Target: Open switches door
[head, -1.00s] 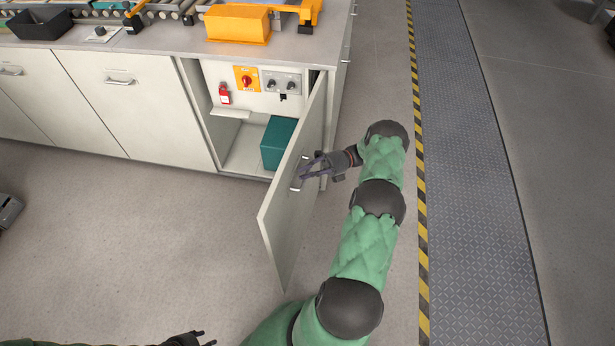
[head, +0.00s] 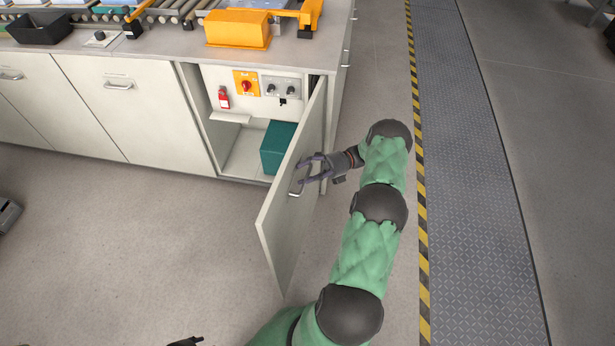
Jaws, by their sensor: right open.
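The switches door (head: 283,225) is a pale cabinet door hinged on its right side, and it stands wide open, swung out toward me. Its metal handle (head: 296,190) is on the door's outer face. My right gripper (head: 304,172) is open beside that face, close to the handle; I cannot tell if it touches. Inside the cabinet are a red switch on a yellow plate (head: 246,84), a grey panel with knobs (head: 282,87), a red padlock-like tag (head: 224,98) and a teal box (head: 277,146). Part of my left gripper (head: 188,342) shows at the bottom edge; its fingers are mostly cut off.
The countertop (head: 170,47) carries an orange unit (head: 238,27), a black tray (head: 40,28) and rollers. Closed cabinet doors (head: 120,115) stand to the left. Floor in front is clear. A yellow-black striped line (head: 421,220) and metal floor plates (head: 475,200) lie to the right.

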